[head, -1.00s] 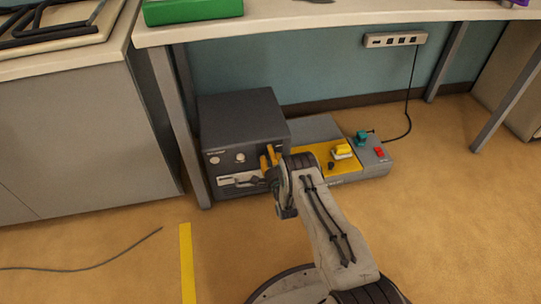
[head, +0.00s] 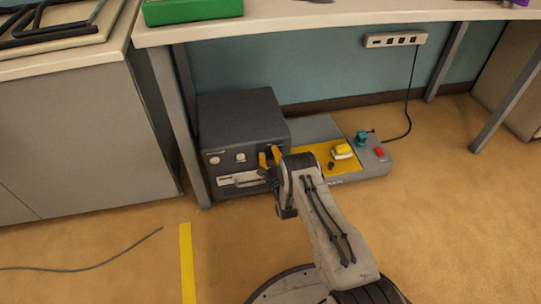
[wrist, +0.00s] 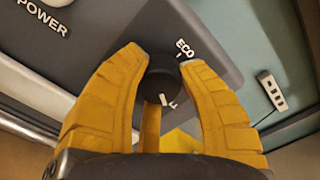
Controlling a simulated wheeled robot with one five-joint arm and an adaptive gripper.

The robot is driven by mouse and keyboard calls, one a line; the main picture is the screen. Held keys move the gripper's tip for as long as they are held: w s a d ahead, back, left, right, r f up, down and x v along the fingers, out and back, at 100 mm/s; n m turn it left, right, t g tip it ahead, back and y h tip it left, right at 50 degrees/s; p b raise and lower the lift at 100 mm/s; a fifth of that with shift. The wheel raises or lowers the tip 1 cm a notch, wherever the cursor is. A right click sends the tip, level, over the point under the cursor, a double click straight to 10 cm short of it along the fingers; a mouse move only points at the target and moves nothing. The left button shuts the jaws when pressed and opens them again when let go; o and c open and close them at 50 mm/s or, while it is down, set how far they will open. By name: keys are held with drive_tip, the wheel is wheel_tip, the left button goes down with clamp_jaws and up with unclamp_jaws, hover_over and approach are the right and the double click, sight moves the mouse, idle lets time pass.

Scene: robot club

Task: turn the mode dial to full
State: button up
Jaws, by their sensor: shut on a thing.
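The mode dial (wrist: 166,82) is a round dark knob on the front of a dark grey box (head: 240,117). In the wrist view my gripper (wrist: 169,63) has its yellow fingers shut on the knob, one on each side. Other lettering there is mostly hidden by the fingers. In the head view my gripper (head: 270,157) is at the right part of the box front, where the dial cannot be made out.
The box front has two light knobs and a pale handle (head: 240,179). A grey and yellow unit (head: 344,176) with a yellow part and a red button stands to the right. Table legs (head: 190,125) frame the space under the table. The floor in front is largely clear.

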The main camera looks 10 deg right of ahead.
drive_tip(key=shift+r, duration=0.1)
idle(0.3)
drive_tip(key=o, duration=1.2)
drive_tip(key=shift+s, duration=0.1)
drive_tip(key=s, duration=1.1)
drive_tip(key=shift+s, duration=0.4)
